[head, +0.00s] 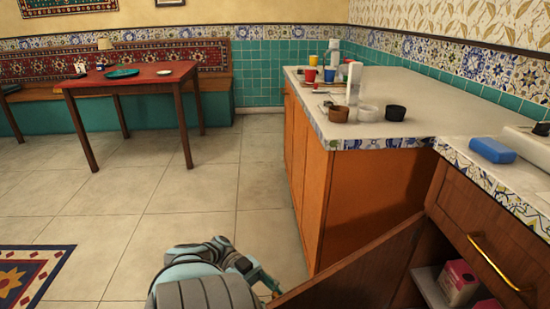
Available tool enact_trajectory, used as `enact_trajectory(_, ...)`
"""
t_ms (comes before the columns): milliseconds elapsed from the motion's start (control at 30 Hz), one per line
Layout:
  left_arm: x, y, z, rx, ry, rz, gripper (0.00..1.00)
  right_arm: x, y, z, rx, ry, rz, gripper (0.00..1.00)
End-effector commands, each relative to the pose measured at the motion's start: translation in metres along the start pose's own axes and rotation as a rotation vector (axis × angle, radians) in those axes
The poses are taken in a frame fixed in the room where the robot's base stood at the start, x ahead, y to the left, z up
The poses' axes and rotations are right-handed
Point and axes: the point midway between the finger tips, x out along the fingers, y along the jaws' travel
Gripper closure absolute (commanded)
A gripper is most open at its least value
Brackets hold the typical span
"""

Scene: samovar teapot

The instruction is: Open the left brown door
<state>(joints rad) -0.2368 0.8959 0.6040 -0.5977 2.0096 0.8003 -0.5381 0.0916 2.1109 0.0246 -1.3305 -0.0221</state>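A brown door (365,265) in the lower right of the head view stands swung out from the cabinet, with the space behind it exposed. Its free edge points toward the bottom centre. My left gripper (262,277) is at the bottom centre, its fingertips close to that free edge. I cannot tell whether they touch the door or how far apart they are. No handle shows on the visible face of the door. My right gripper is not in view.
A brown drawer front with a gold handle (497,262) is above the opened space. Pink boxes (458,280) stand inside on a pale shelf. An orange-brown counter (370,195) stands beyond the door. The tiled floor (190,225) to the left is clear up to the red table (130,78).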

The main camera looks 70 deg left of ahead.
Motion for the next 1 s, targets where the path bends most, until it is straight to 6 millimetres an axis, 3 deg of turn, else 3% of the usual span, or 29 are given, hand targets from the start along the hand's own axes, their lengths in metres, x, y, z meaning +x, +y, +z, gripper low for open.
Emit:
enact_trajectory(267, -0.003, 0.001, -0.013, 0.005, -0.007, 0.006, 0.7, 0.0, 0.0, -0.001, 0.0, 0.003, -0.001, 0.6)
enact_trajectory(500, -0.002, 0.003, -0.065, -0.005, -0.008, 0.012, 0.7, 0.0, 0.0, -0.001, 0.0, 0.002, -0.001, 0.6)
enact_trajectory(700, -0.004, 0.003, -0.093, -0.002, -0.007, 0.011, 0.7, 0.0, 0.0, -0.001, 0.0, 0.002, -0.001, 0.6)
enact_trajectory(1000, 0.0, 0.001, -0.1, -0.001, 0.0, 0.0, 0.7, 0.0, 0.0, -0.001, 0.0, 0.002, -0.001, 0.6)
